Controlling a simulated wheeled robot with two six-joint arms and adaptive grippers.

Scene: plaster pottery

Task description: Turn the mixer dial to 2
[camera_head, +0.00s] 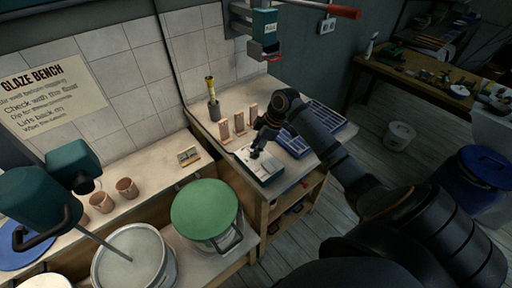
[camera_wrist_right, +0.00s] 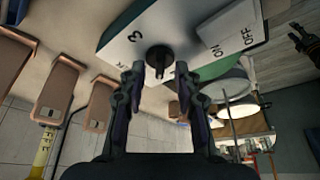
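The mixer dial (camera_wrist_right: 160,58) is a small black knob on the pale face of a control box (camera_wrist_right: 210,30). A "3" is printed to its left and "ON" and "OFF" to its right in the right wrist view; another mark below it is partly hidden. I cannot tell where the dial points. My right gripper (camera_wrist_right: 160,74) is open, one fingertip on either side of the dial, with gaps showing. In the head view the right gripper (camera_head: 256,152) is over the box (camera_head: 265,170). A dark jointed shape, perhaps my left gripper (camera_wrist_right: 297,36), shows at the right wrist view's edge.
Upright brown tiles (camera_head: 224,129) and a yellow-handled tool (camera_head: 212,98) stand behind the box. Blue trays (camera_head: 325,118) lie to its right. A green-lidded bucket (camera_head: 204,207) and an open bucket (camera_head: 133,262) stand to the left. A teal press-like device (camera_head: 264,28) hangs above.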

